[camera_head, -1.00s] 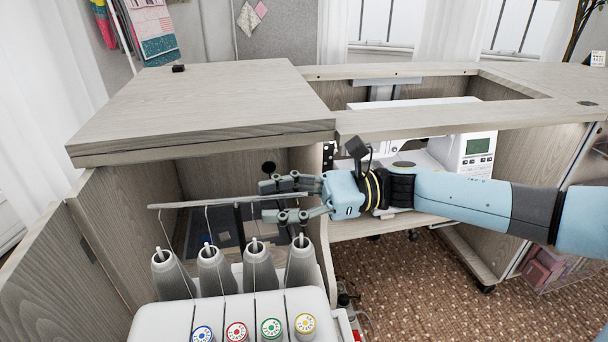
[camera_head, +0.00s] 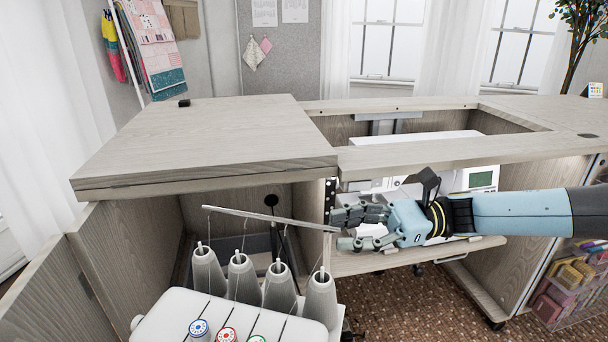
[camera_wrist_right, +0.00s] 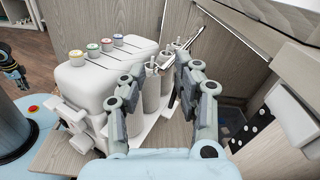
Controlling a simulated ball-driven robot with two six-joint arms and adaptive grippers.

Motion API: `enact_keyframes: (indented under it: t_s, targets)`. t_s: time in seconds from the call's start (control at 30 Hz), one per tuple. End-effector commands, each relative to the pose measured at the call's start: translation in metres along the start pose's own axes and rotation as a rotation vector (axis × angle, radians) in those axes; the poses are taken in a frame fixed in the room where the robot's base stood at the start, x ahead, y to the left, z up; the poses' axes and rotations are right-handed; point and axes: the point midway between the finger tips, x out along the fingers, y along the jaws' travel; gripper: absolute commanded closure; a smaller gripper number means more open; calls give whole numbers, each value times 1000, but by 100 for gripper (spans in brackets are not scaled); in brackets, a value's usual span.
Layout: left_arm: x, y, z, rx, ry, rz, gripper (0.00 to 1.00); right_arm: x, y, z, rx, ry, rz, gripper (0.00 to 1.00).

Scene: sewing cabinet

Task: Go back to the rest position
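My right gripper (camera_head: 341,229) is in front of the cabinet's open middle bay in the head view.
A white serger (camera_head: 178,307) with several grey thread cones (camera_head: 279,286) and a tilted thread bar (camera_head: 262,217) stands at the lower left. The wooden cabinet top (camera_head: 210,140) is above. A white sewing machine (camera_head: 480,180) sits behind my right arm.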

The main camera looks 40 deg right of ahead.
Motion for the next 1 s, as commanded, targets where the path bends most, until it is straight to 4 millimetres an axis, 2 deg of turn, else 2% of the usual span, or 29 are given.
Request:
enact_keyframes:
  t_s: [0.23,0.37,0.47,0.57,0.63,0.67,0.7,0.73,0.77,0.8,0.87,0.9,0.97,1.0]
  targets:
    - [0,0,0,0,0,0,100,0,0,0,4,0,-3,68]
    - [-4,0,0,-1,3,1,100,-4,-8,-11,110,21,-79,68]
    - [-12,1,0,-3,7,3,100,-15,-21,-38,346,51,-245,68]
    - [-23,3,0,-5,13,6,100,-41,-28,-87,742,55,-520,68]
    - [-32,4,1,-7,18,8,100,-66,-18,-132,1086,17,-759,68]
    - [-36,5,2,-7,19,10,100,-78,-8,-153,1236,-12,-867,68]
    - [-40,6,3,-8,21,11,100,-93,9,-179,1428,-61,-1008,68]
    - [-43,6,3,-9,23,12,100,-103,24,-196,1560,-103,-1110,68]
    - [-46,7,4,-10,24,13,100,-112,42,-213,1684,-149,-1209,68]
    - [-50,8,5,-10,25,15,100,-123,68,-233,1836,-216,-1340,68]
    - [-55,9,7,-11,27,17,100,-135,111,-258,2036,-327,-1534,68]
    - [-58,10,7,-12,29,18,100,-141,142,-271,2152,-409,-1662,68]
    - [-63,11,9,-13,30,20,100,-148,189,-286,2295,-538,-1855,68]
    - [-66,12,10,-14,30,21,100,-150,221,-293,-2354,625,1968,68]
